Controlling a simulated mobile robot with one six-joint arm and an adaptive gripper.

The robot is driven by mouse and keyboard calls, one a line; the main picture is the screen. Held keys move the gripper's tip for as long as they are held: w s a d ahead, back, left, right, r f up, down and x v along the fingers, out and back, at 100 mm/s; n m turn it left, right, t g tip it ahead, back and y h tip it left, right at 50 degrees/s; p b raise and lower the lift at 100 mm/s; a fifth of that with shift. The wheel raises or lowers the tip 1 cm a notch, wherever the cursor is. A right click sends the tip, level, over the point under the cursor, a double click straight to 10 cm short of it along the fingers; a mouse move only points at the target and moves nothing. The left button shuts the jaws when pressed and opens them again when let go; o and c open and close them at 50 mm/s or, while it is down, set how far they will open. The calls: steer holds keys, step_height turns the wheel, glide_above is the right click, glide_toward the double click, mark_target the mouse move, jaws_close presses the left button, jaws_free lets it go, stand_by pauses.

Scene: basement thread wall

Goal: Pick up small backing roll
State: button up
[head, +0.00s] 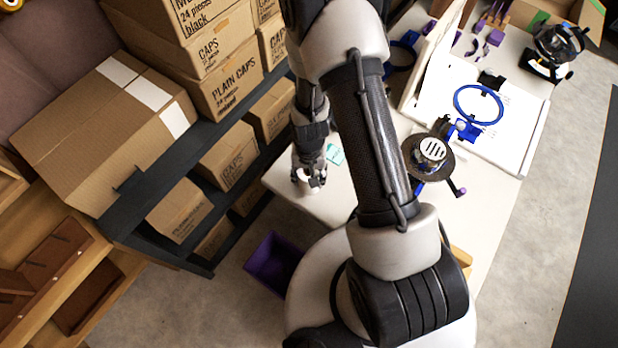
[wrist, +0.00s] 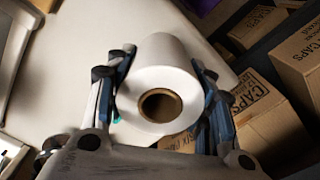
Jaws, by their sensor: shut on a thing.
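The small backing roll (wrist: 168,62) is a white roll with a brown cardboard core, seen end-on in the wrist view. My gripper (wrist: 160,82) is shut on it, with one blue-edged finger on each side of the roll. In the head view my gripper (head: 311,180) is at the left part of the white table, and a little of the white roll (head: 317,182) shows at its fingertips. Most of the roll is hidden there by the gripper. I cannot tell whether the roll touches the table.
A teal item (head: 334,154) lies on the white table (head: 350,192) near the gripper. A dark shelf (head: 190,158) with cardboard cap boxes (head: 228,152) stands close at the left. A purple bin (head: 274,262) is below the table edge. Blue hoop fixtures (head: 478,104) are at the right.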

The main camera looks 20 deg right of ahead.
step_height(320, 180, up, 16)
steer(key=p, duration=0.4)
